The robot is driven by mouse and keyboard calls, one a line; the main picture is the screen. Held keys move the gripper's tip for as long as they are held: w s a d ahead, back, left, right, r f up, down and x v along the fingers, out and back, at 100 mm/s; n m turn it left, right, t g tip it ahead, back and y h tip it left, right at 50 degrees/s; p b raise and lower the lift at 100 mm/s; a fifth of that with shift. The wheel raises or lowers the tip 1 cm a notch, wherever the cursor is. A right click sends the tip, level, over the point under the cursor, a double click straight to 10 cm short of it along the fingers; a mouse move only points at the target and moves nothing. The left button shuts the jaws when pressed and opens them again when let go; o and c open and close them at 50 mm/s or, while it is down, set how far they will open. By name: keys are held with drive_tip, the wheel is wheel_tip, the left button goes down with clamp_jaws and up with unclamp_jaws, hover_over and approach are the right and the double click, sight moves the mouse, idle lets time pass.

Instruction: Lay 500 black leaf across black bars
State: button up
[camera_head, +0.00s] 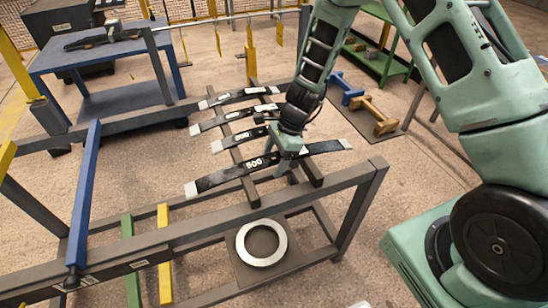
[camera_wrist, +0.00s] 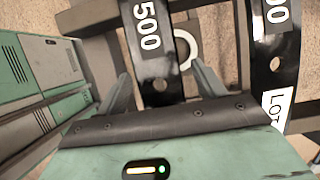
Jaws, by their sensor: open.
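The 500 black leaf (camera_head: 222,176) is a long, slightly bowed strip with pale ends and a white "500". It lies across the two black bars (camera_head: 247,186) of the rack, nearest the front frame rail. My gripper (camera_head: 292,163) is over its middle, pointing down. In the wrist view the two fingers of my gripper (camera_wrist: 165,85) stand apart, one on each side of the 500 leaf (camera_wrist: 157,65), with gaps showing. My gripper hides part of the leaf in the head view.
Several shorter black leaves (camera_head: 236,113) lie behind on the same bars; one labelled leaf (camera_wrist: 272,60) is close beside the right finger. A white ring (camera_head: 262,242) sits on a dark plate below. Blue (camera_head: 86,195), green (camera_head: 132,262) and yellow (camera_head: 165,255) bars span the frame leftward.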

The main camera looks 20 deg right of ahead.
drive_tip(key=v, duration=1.7)
drive_tip(key=shift+r+p, duration=0.25)
drive_tip(key=shift+p, duration=0.15)
drive_tip(key=s+a+r+n+g+h, duration=0.1)
drive_tip(key=s+a+r+n, duration=0.2)
drive_tip(key=s+a+n, duration=0.35)
drive_tip(key=s+a+r+n+h, duration=0.1)
drive_tip(key=s+a+r+n, duration=0.2)
drive_tip(key=s+a+n, duration=0.3)
drive_tip(key=s+r+n+t+h, duration=0.1)
drive_tip(key=s+n+h, duration=0.1)
drive_tip(key=s+n, duration=1.1)
drive_tip(key=shift+s+a, duration=0.2)
drive_tip(key=shift+s, duration=0.4)
drive_tip(key=shift+r, duration=0.2)
